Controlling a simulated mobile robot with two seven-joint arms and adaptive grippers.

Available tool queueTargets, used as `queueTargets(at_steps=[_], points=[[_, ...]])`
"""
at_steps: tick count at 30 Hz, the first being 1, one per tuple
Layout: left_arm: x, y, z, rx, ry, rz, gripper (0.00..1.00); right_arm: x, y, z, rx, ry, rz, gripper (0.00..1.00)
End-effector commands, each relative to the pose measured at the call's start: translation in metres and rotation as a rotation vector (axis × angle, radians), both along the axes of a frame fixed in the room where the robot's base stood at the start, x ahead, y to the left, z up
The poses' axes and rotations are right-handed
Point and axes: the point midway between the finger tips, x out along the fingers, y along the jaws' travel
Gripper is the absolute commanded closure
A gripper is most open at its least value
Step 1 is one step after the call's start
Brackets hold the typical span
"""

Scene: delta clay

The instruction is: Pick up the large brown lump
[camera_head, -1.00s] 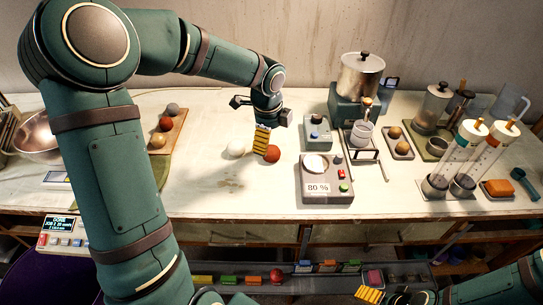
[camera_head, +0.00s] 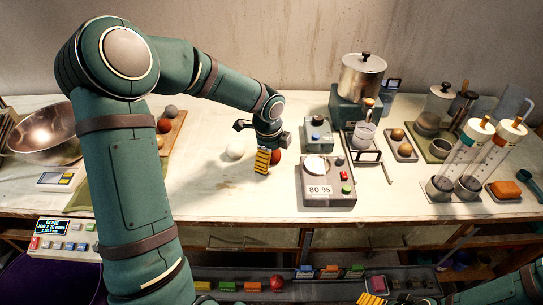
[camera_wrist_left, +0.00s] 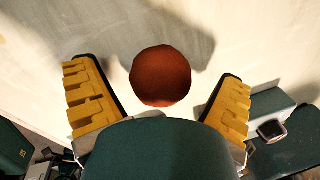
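The large brown lump, a reddish-brown ball (camera_head: 277,156), lies on the pale worktable, partly hidden behind my left gripper's yellow finger in the head view. In the left wrist view the lump (camera_wrist_left: 160,76) sits between the two spread fingers, with a gap on each side. My left gripper (camera_head: 263,160) is open and low over the table at the lump; it holds nothing. My right gripper (camera_head: 371,299) shows only as yellow finger pads at the bottom edge, and its opening cannot be made out.
A board with several balls (camera_head: 176,128) is at left. The table front is clear.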

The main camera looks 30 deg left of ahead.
Motion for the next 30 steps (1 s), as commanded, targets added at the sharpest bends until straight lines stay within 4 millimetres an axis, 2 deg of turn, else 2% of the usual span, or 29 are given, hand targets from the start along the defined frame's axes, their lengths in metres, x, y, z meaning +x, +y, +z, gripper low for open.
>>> queueTargets(at_steps=[1,5,6,7,20,23,30], points=[[0.000,0.000,0.000,0.000,0.000,0.000,0.21,0.000,0.000,0.000,0.000,0.000,0.000,0.20],[0.000,0.000,0.000,0.000,0.000,0.000,0.67,0.000,0.000,0.000,0.000,0.000,0.000,0.20],[0.000,0.000,0.000,0.000,0.000,0.000,0.81,0.000,0.000,0.000,0.000,0.000,0.000,0.20],[0.000,0.000,0.000,0.000,0.000,0.000,0.85,0.000,0.000,0.000,0.000,0.000,0.000,0.20],[0.000,0.000,0.005,0.000,-0.001,-0.001,0.86,0.000,0.000,0.002,0.000,0.001,0.000,0.20],[0.001,0.000,0.019,0.000,-0.003,0.000,0.87,-0.001,0.000,0.007,0.000,0.003,0.001,0.20],[0.001,0.000,0.067,0.001,-0.005,0.001,0.87,-0.004,0.001,0.022,0.002,0.009,0.002,0.20]])
